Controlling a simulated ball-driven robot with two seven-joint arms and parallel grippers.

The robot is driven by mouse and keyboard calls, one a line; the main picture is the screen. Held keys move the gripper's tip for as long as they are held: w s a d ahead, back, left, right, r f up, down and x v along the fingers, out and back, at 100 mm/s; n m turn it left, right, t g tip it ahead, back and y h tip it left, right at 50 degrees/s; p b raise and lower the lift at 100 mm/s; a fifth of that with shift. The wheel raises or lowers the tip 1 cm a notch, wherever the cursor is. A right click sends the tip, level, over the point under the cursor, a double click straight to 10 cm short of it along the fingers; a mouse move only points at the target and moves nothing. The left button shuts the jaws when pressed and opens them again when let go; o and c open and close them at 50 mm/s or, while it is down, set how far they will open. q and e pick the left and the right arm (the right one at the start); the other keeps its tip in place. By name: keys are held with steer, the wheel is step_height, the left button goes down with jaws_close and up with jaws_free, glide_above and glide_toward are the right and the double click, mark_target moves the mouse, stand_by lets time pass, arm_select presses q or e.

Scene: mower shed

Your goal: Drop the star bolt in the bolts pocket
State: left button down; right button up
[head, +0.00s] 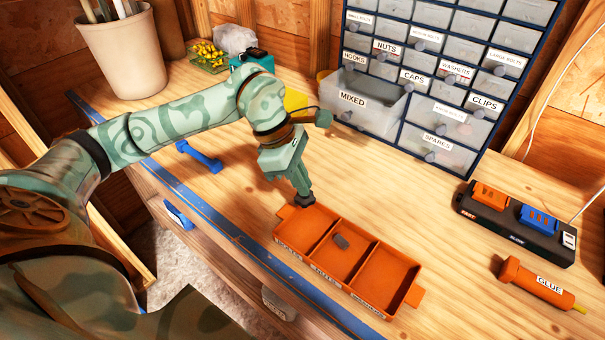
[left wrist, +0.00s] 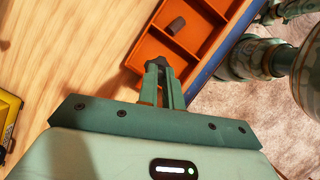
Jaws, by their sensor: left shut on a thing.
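My left gripper (head: 303,194) is shut on a small dark piece, the star bolt (head: 306,201), and points down over the back part of the left pocket of an orange tray (head: 401,258). In the left wrist view the dark star-shaped bolt (left wrist: 158,62) shows between the fingertips (left wrist: 160,68), above the tray's end pocket (left wrist: 148,50). The tray has three pockets with labels on the front wall, too small to read surely. A dark grey block (head: 340,241) lies in the middle pocket. My right gripper is not in view.
A drawer cabinet (head: 440,85) stands behind, its MIXED drawer (head: 362,105) pulled out. A black charger strip (head: 515,225) and an orange glue tube (head: 535,283) lie right. A blue handle (head: 198,157) lies left. The bench between tray and cabinet is clear.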

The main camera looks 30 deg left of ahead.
arm_select(q)
steer(key=shift+f, duration=0.7)
steer(key=shift+r, duration=0.1)
steer(key=c, duration=1.5)
jaws_free()
steer(key=p+v, duration=0.1)
steer(key=v, duration=1.5)
steer(key=shift+a+r, duration=0.1)
